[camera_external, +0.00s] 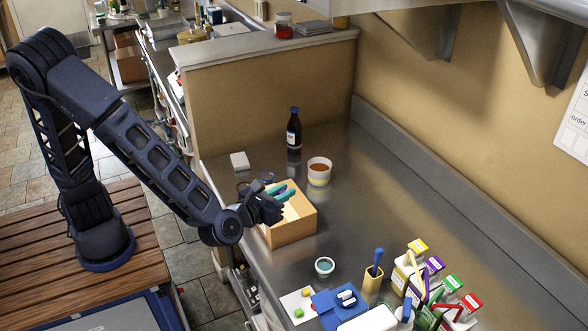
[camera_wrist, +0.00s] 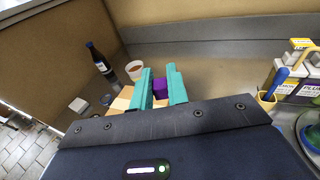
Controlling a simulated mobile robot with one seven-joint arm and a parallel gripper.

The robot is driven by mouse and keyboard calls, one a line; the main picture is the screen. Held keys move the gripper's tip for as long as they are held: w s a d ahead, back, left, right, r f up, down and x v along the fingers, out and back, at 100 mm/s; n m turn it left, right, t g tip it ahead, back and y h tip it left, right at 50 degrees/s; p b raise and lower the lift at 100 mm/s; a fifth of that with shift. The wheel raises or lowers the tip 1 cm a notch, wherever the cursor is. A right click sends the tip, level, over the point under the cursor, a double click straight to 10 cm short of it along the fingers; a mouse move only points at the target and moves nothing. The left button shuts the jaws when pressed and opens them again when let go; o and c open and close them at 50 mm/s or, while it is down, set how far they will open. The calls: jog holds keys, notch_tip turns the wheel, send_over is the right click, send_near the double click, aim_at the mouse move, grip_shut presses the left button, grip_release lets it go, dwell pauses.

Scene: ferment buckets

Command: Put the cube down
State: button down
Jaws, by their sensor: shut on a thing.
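My gripper (camera_external: 284,190) has teal fingers and reaches over a cardboard box (camera_external: 291,231) near the counter's front edge. In the wrist view my gripper (camera_wrist: 160,84) is shut on a purple cube (camera_wrist: 161,91), which shows between the two fingers. The cardboard box also shows behind the fingers in the wrist view (camera_wrist: 122,103). I cannot tell whether the cube touches the box.
A dark bottle (camera_external: 294,131), a cup of brown contents (camera_external: 319,170) and a white block (camera_external: 239,161) stand behind the box. A small bowl (camera_external: 324,266), a yellow holder (camera_external: 373,279) and several cartons (camera_external: 448,298) stand in front and right. The counter's right middle is clear.

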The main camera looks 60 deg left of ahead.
jog(key=a+r+n+g+y, duration=0.4)
jog(key=a+n+y, duration=0.1)
jog(key=a, duration=0.9)
jog(key=shift+t+y, duration=0.3)
jog(key=f, duration=2)
jog(key=shift+w+a, duration=0.1)
jog(key=shift+a, duration=0.1)
jog(key=shift+f, duration=0.1)
jog(key=c, duration=1.4)
grip_release()
jog(key=shift+o, duration=0.2)
